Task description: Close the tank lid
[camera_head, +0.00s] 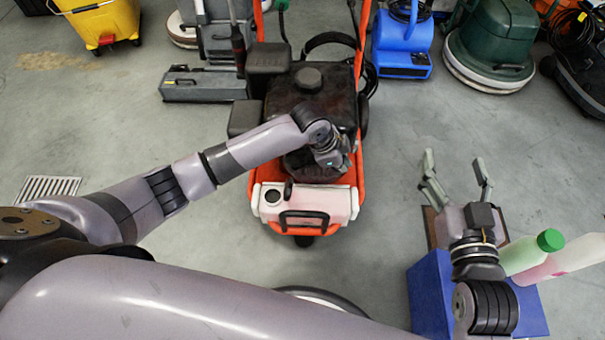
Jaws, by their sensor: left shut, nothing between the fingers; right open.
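The pale tank (342,198) sits at the front of an orange-framed machine. Its round filler opening (272,195) shows dark and uncovered at the tank's left end. A small dark upright piece (288,191) beside the opening looks like the raised lid, but it is too small to be sure. My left gripper (343,164) is shut and empty, above the machine just behind the tank, to the right of the opening. Its fingertips are hard to make out. My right gripper (456,168) is open and empty, well to the right of the machine.
A blue box (432,295) stands at the lower right, near a green-capped bottle (530,252) and a pinkish bottle (570,260). A yellow bucket (103,22), a blue blower (403,45) and a green floor machine (495,40) stand at the back. The floor beside the tank is clear.

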